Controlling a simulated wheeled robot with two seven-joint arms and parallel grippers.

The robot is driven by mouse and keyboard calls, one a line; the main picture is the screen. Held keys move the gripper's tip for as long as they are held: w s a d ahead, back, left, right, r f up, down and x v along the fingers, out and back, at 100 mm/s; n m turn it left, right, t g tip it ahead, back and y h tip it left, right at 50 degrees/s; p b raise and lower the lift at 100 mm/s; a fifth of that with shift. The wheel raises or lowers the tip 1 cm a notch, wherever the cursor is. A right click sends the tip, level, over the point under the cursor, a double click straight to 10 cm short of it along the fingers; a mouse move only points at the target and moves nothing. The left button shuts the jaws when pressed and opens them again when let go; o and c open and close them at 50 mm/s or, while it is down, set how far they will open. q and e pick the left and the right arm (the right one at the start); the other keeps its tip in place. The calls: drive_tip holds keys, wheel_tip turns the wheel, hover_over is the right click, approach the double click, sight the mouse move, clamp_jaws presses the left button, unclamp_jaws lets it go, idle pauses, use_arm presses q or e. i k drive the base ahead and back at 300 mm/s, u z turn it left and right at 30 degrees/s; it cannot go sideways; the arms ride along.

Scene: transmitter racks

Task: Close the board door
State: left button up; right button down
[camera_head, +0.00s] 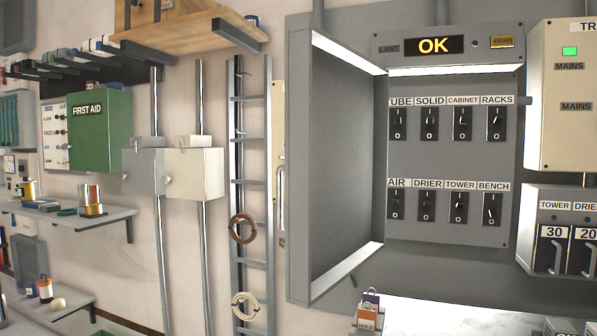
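The board (455,150) is a grey panel on the wall with two rows of black rotary switches under labels such as SOLID, RACKS, DRIER and BENCH. What looks like its door (345,160) is a deep grey panel with a raised rim. It stands open at the board's left side, swung out towards me, and leaves the switches uncovered. A pale strip with a vertical bar like a handle (280,185) shows just beyond the door's outer edge; I cannot tell if it belongs to the door. Neither of my grippers is in view.
An OK display (433,46) sits above the board. Cream boxes (560,95) stand close at the right. A pale surface (450,315) with small tagged items (368,312) lies below. A ladder (250,190) and a wooden shelf (190,25) are left of the door.

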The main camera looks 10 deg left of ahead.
sight(335, 167)
drive_tip(key=u, duration=1.65)
drive_tip(key=i, duration=1.95)
drive_tip(key=z, duration=3.05)
drive_tip(key=i, duration=0.55)
drive_tip(key=u, duration=0.2)
drive_tip(key=k, duration=1.2)
drive_tip(key=u, duration=0.6)
